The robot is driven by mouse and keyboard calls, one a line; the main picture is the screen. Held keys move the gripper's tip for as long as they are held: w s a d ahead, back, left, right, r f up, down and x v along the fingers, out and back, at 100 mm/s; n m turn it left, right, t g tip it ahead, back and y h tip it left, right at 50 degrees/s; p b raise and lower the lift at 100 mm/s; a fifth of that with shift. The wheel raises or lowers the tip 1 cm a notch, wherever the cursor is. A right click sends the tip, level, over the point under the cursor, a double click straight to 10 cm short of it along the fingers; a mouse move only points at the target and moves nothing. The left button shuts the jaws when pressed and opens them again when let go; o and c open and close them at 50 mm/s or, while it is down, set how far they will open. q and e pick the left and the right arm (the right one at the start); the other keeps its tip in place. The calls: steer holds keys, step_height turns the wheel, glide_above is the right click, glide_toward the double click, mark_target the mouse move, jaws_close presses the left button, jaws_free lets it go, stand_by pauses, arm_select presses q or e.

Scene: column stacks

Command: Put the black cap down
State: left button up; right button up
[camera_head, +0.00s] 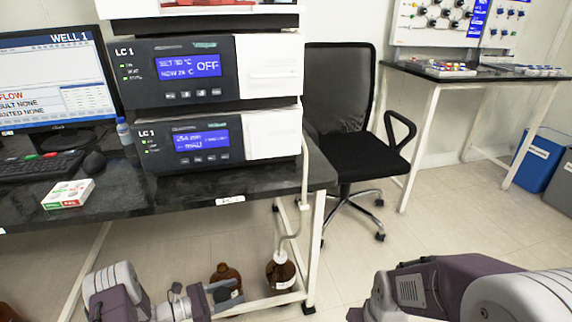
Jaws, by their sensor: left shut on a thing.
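Whether the gripper touches the bottle, I cannot tell. Another brown bottle (281,273) with a white top and a tube stands to the right. My right arm enters at the lower right; its gripper is out of the picture.
The dark bench top (190,187) carries two stacked instrument units (258,87), a monitor (62,80), a keyboard (40,166) and a small white, red and green box (68,194). A black office chair (350,150) stands to the right. The floor between chair and right arm is clear.

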mark_target(216, 292)
arm_select(q)
steer(key=shift+n+t+y, duration=0.4)
steer(key=shift+n+t, duration=0.1)
steer(key=shift+t, duration=0.1)
steer(key=a+r, duration=0.1)
steer(key=r, duration=0.1)
steer(key=a+r, duration=0.2)
steer(key=s+a+r, duration=0.1)
steer(key=shift+a+r+p, duration=0.15)
steer(key=shift+r+p, duration=0.25)
steer(key=s+d+r, duration=0.2)
steer(key=s+r, duration=0.6)
steer(key=s, duration=0.1)
step_height(216, 292, up, 32)
steer(key=p, duration=3.9)
steer(key=shift+d+r+t, duration=0.25)
steer(key=shift+t, duration=0.05)
steer(key=shift+w, duration=0.1)
